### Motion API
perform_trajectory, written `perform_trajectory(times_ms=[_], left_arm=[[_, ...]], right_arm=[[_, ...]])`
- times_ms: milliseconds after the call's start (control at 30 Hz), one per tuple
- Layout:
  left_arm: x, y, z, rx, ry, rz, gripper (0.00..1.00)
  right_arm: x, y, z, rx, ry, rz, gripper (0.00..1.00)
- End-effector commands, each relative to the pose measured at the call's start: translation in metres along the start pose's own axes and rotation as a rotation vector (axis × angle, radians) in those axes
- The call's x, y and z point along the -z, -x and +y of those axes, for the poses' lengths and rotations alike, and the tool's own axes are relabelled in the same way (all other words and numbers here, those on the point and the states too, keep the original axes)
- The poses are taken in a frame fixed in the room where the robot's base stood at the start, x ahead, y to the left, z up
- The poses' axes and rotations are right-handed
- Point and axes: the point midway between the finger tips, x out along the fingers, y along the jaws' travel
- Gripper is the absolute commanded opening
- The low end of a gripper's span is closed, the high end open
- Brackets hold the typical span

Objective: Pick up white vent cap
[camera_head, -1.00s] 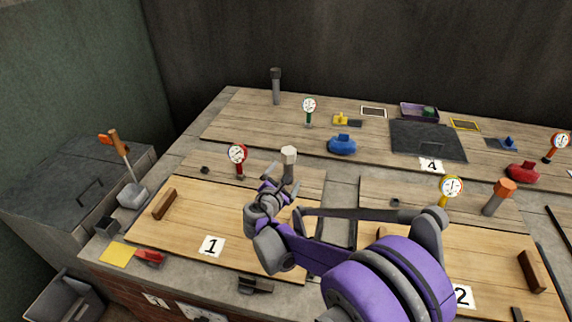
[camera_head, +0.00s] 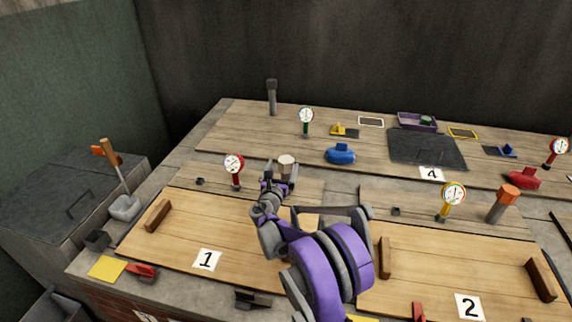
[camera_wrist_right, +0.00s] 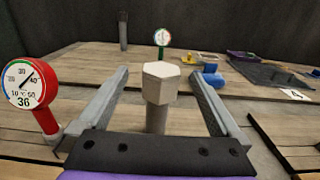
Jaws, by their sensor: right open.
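The white vent cap (camera_head: 287,163) is a pale hexagonal cap on top of an upright grey pipe behind board 1. In the right wrist view, the white vent cap (camera_wrist_right: 160,82) and its grey pipe (camera_wrist_right: 156,118) stand between the two fingers of my right gripper. My right gripper (camera_head: 278,182) is open, with its fingers reaching past either side of the pipe; I see no contact. In the right wrist view the open right gripper (camera_wrist_right: 160,98) is empty. In the head view the arm hides the lower pipe. My left gripper is not in view.
A red gauge (camera_head: 234,164) stands left of the cap, and it shows close to the left finger in the wrist view (camera_wrist_right: 28,84). A blue object (camera_head: 340,153) lies behind right. A yellow gauge (camera_head: 453,194) and an orange-capped pipe (camera_head: 508,199) stand right. A grey pipe (camera_head: 272,97) stands behind.

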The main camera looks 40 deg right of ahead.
Motion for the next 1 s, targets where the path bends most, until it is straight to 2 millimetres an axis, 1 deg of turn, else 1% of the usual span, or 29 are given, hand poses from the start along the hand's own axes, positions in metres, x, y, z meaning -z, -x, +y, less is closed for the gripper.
perform_trajectory(times_ms=[100, 200, 300, 467, 600, 667, 700, 867, 900, 933, 967, 1000], left_arm=[[-0.001, -0.003, 0.0, 0.0, 0.0, -0.001, 0.5], [-0.001, -0.003, 0.0, 0.0, 0.0, -0.001, 0.5], [-0.001, -0.003, 0.0, 0.0, 0.0, -0.001, 0.5], [-0.001, -0.003, 0.0, 0.0, 0.0, -0.001, 0.5], [-0.001, -0.003, 0.0, 0.0, 0.0, -0.001, 0.5], [-0.001, -0.003, 0.0, 0.0, 0.0, -0.001, 0.5], [-0.001, -0.003, 0.0, 0.0, 0.0, -0.001, 0.5], [-0.001, -0.003, 0.0, 0.0, 0.0, -0.001, 0.5], [-0.001, -0.003, 0.0, 0.0, 0.0, -0.001, 0.5], [-0.001, -0.003, 0.0, 0.0, 0.0, -0.001, 0.5], [-0.001, -0.003, 0.0, 0.0, 0.0, -0.001, 0.5], [-0.001, -0.003, 0.0, 0.0, 0.0, -0.001, 0.5]], right_arm=[[0.003, -0.02, -0.004, 0.004, 0.0, 0.0, 1.0], [0.002, -0.033, -0.003, 0.002, -0.001, 0.0, 1.0], [0.002, -0.038, -0.003, 0.002, -0.001, 0.0, 1.0], [0.002, -0.037, -0.003, 0.001, -0.001, 0.0, 1.0], [0.002, -0.037, -0.003, 0.001, -0.001, 0.0, 0.75], [0.002, -0.037, -0.003, 0.001, -0.001, 0.0, 0.64], [0.002, -0.037, -0.003, 0.001, -0.001, 0.0, 0.57], [0.002, -0.037, -0.003, 0.001, -0.001, 0.0, 0.28], [0.002, -0.037, -0.003, 0.001, -0.001, 0.0, 0.21], [0.002, -0.037, -0.003, 0.001, -0.001, 0.0, 0.15], [0.002, -0.037, -0.003, 0.001, -0.001, 0.0, 0.13], [0.002, -0.037, -0.003, 0.001, -0.001, 0.0, 0.13]])
